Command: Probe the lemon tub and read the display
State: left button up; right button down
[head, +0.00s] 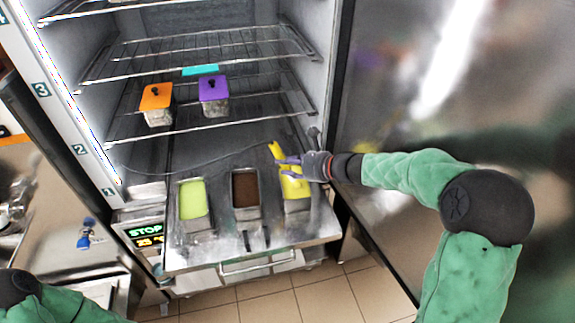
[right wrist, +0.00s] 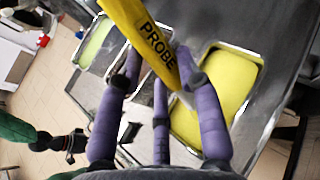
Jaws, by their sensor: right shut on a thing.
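Three open metal tubs stand on the pulled-out shelf: light green (head: 193,199), brown (head: 245,190) and the yellow lemon tub (head: 296,188) at the right. The lemon tub also shows in the right wrist view (right wrist: 228,82). My right gripper (head: 287,168) is shut on the yellow probe (head: 276,152), marked PROBE (right wrist: 150,42), above the lemon tub. The probe is tilted; its lower end is over the tub's near edge in the wrist view, and whether it enters the yellow is unclear. The display (head: 149,236) reads STOP above about 23 °C. A small dark end of my left arm (right wrist: 75,140) shows, its jaws unclear.
A thin cable (head: 215,166) runs across the freezer from the left towards the probe. Orange-lidded (head: 156,97) and purple-lidded (head: 213,90) containers stand on a wire rack above. The open freezer door (head: 400,110) is at the right. A blue item (head: 86,234) is at the left.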

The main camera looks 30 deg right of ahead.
aim_at(280, 150)
jog(key=shift+r+p, duration=2.15)
jog(key=shift+r, duration=0.65)
jog(key=shift+f, duration=0.1)
